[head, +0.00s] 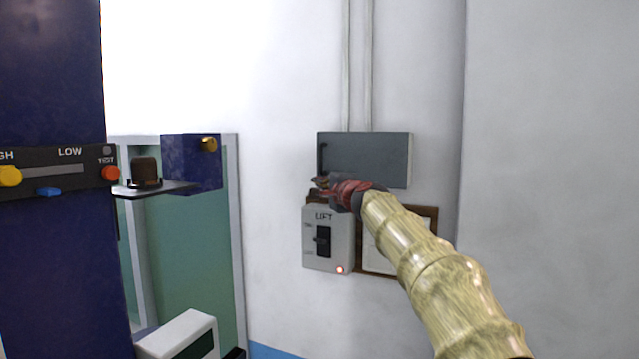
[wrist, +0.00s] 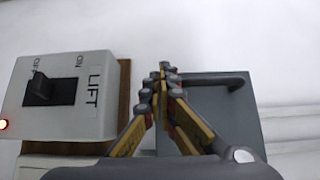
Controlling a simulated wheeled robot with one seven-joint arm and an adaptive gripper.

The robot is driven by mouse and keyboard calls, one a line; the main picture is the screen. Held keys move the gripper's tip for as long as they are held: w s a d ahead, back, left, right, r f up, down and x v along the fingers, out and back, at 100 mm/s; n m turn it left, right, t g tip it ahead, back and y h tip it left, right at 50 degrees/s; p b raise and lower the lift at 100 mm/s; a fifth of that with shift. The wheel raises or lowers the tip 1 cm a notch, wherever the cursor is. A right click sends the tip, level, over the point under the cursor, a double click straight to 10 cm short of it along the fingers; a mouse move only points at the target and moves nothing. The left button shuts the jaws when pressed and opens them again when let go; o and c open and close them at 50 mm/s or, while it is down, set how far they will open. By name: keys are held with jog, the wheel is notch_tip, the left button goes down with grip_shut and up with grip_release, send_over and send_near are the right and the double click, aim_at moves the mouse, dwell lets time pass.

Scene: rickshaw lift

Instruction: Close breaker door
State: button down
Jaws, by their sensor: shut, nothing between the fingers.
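The breaker door is the dark grey front of a wall box (head: 375,155), with a dark bar handle (head: 322,160) upright near its left edge. The door lies about flat against its box, but I cannot tell if it is fully shut. In the wrist view the door (wrist: 205,115) and its handle (wrist: 215,80) are turned sideways. My gripper (head: 320,187) is shut and empty in front of the door's lower left corner, just below the handle. In the wrist view my gripper's fingertips (wrist: 163,75) are close beside the handle's end; contact is unclear.
A grey LIFT switch box (head: 343,247) with a black switch and a lit red lamp is just below on a brown board. A framed paper (head: 378,260) hangs beside it, partly behind my arm. A blue post (head: 50,260) stands at left; wall at right is clear.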

jog(key=shift+w+d+r, duration=0.25)
jog(key=shift+w, duration=0.1)
jog(key=shift+w, duration=0.1)
dwell(0.3)
